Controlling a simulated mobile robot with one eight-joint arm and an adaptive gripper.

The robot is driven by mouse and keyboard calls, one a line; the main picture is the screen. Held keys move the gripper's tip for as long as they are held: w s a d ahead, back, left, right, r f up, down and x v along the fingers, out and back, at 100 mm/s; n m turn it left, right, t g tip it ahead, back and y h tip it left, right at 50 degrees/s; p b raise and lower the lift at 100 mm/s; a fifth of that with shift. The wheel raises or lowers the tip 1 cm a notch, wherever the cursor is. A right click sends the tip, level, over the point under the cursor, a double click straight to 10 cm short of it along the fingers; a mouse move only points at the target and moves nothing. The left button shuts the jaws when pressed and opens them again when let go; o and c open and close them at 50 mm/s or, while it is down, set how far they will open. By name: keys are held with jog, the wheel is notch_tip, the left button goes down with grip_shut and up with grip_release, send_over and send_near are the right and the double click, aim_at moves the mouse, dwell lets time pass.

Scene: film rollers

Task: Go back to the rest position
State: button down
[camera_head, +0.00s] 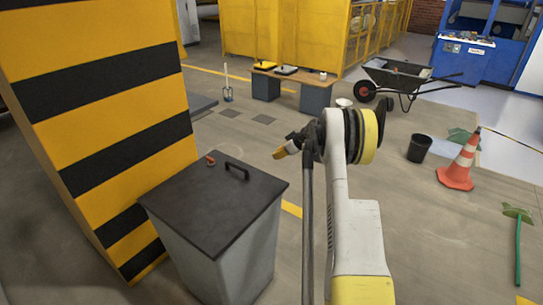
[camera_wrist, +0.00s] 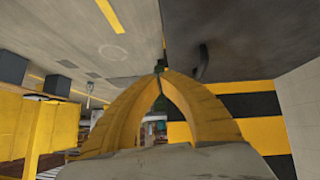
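My gripper (camera_head: 280,153) is at the end of my white and yellow arm, in the air to the right of a grey bin (camera_head: 235,262) with a black lid (camera_head: 215,205). In the wrist view its two yellow fingers (camera_wrist: 162,73) curve together and appear to meet at the tips. Nothing clearly shows held between them, though a small dark green patch by the tips is hard to make out. The gripper looks apart from the lid. The lid also fills the upper right of the wrist view (camera_wrist: 235,35).
The lid carries a black handle (camera_head: 237,169) and a small red object (camera_head: 210,160). A yellow-black striped pillar (camera_head: 110,100) stands left of the bin. A wheelbarrow (camera_head: 400,75), black bucket (camera_head: 418,148) and orange cone (camera_head: 460,165) stand right. A low bench (camera_head: 290,78) is behind.

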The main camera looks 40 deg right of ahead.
jog(key=shift+s+r, duration=0.25)
jog(key=shift+r, duration=0.05)
jog(key=s+a+r+m+g, duration=0.1)
jog(key=s+a+r, duration=0.1)
jog(key=a+r, duration=1.35)
jog(key=s+a+r, duration=0.3)
jog(key=s+a, duration=0.1)
jog(key=a, duration=0.3)
jog(key=s+a+r, duration=0.3)
jog(key=s+a, duration=0.1)
jog(key=a, duration=0.3)
jog(key=s+a+r+m+g, duration=0.1)
jog(key=s+a+r+m, duration=0.1)
jog(key=s+a, duration=0.8)
jog(key=s+a+f, duration=0.2)
jog(key=s, duration=0.5)
jog(key=s+a+f+h, duration=0.1)
jog(key=s+a+f, duration=0.2)
jog(key=s, duration=0.5)
jog(key=shift+s+a+m, duration=0.3)
